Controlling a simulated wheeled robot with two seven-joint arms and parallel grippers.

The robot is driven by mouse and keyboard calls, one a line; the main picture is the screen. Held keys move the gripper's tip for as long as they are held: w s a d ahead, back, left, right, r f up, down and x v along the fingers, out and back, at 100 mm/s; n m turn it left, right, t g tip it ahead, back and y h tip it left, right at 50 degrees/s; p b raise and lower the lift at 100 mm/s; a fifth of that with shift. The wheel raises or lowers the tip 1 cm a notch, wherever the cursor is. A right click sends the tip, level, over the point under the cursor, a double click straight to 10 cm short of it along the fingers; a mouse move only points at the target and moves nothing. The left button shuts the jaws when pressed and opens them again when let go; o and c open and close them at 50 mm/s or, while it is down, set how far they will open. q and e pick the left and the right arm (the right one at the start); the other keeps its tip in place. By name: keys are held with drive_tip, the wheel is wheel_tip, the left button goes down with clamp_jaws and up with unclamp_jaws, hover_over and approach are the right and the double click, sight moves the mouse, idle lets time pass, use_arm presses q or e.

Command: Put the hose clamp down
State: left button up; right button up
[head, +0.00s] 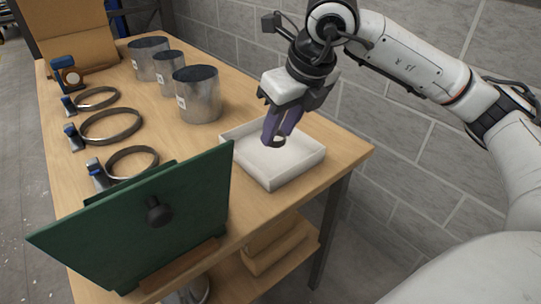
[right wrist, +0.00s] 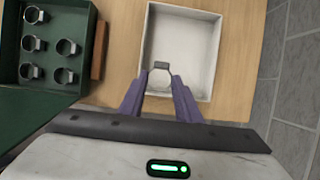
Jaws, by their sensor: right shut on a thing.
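My right gripper (head: 276,134) is shut on a small metal hose clamp (right wrist: 161,67), with its purple fingers pointing down. The clamp is a grey ring with a flat screw housing, held at the fingertips in the right wrist view. In the head view the gripper is over the white tray (head: 308,160), with the clamp dark and partly hidden by the fingers. I cannot tell whether the clamp touches the tray floor. The tray looks otherwise empty. Similar clamps (right wrist: 31,44) sit in the green case (right wrist: 84,78). My left gripper is not in view.
The case's raised green panel (head: 190,215) stands at the table's near edge. Metal duct cylinders (head: 199,95) stand behind the tray. Several large band rings with blue fittings (head: 110,127) lie at the left. A cardboard box (head: 75,45) stands at the back. A block wall borders the right.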

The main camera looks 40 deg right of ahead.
wheel_tip(320, 180, down, 9)
drive_tip(key=shift+s, duration=0.1)
idle(0.3)
drive_tip(key=o, duration=0.6)
drive_tip(key=shift+f, duration=0.1)
drive_tip(key=shift+o, duration=0.7)
drive_tip(key=shift+r, duration=0.3)
drive_tip(key=v, duration=1.1)
drive_tip(key=shift+s+r, duration=0.15)
drive_tip(key=shift+r, duration=0.2)
